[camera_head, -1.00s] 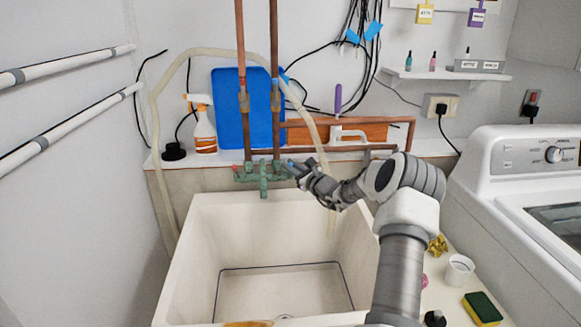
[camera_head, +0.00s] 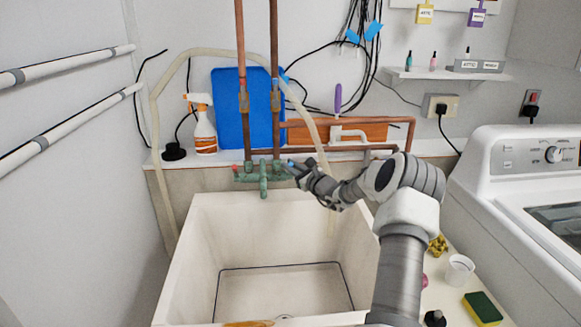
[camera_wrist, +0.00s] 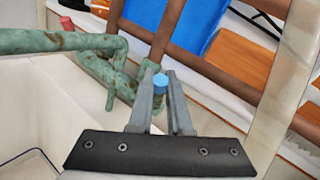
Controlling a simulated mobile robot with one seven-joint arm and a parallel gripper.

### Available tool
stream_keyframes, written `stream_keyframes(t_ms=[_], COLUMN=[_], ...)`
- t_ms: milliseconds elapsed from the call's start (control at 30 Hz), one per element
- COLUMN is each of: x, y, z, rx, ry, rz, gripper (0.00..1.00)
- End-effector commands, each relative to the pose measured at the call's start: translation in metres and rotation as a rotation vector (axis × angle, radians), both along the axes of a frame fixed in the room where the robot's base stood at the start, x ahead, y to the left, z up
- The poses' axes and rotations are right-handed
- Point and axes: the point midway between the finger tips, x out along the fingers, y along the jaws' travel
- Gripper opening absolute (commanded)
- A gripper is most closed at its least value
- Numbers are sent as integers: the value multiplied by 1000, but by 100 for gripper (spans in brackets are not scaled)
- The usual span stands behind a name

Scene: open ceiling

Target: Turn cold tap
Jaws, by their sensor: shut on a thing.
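The cold tap is the blue knob (camera_wrist: 160,82) at the right end of the green, weathered faucet (camera_head: 262,177) on the back wall above the sink. My gripper (camera_wrist: 160,92) is shut on the blue knob, with one finger on each side of it. In the head view my gripper (camera_head: 291,165) reaches the faucet's right end from the right, and its fingers partly hide the knob. A red knob (camera_wrist: 67,22) sits at the faucet's other end, and it also shows in the head view (camera_head: 236,168).
The white sink (camera_head: 190,255) lies below the faucet. Copper pipes (camera_head: 275,50) rise just behind it, and a pale hose (camera_head: 318,140) hangs at its right. A spray bottle (camera_head: 203,128) stands on the ledge at left. A washing machine (camera_head: 520,200) is at right.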

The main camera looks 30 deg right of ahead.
Motion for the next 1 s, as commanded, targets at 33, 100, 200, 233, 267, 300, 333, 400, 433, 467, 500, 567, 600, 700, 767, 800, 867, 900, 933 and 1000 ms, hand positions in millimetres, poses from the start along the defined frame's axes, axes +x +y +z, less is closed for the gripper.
stream_keyframes(t_ms=[33, 100, 200, 233, 267, 300, 333, 400, 433, 467, 500, 567, 600, 700, 767, 800, 867, 900, 933, 1000], x=[0, -1, -1, -2, -2, -3, -3, -5, -5, -6, -7, -9, -10, -12, -13, -14, -16, -17, -17, -19], y=[0, 0, 0, 0, 0, 1, 1, 2, 2, 2, 3, 3, 4, 5, 6, 7, 7, 8, 8, 9], z=[-1, -2, -4, -5, -6, -7, -8, -11, -12, -13, -14, -17, -18, -21, -22, -23, -25, -26, -27, -29], rx=[-1, -3, -8, -10, -14, -20, -24, -36, -43, -49, -58, -73, -84, -110, -128, -138, -154, -166, -174, -195], ry=[0, -4, -18, -23, -31, -42, -51, -77, -90, -102, -122, -152, -174, -229, -263, -287, -322, -346, -364, -406], rz=[0, 0, -1, -1, -1, -1, 0, 0, -1, -1, 0, 0, -1, -1, -1, 0, 0, -1, -1, -1], gripper=[0, 0, 0, 0, 0, 0, 0, 0, 0, 0, 0, 0, 0, 0, 0, 0, 0, 0, 0, 0])
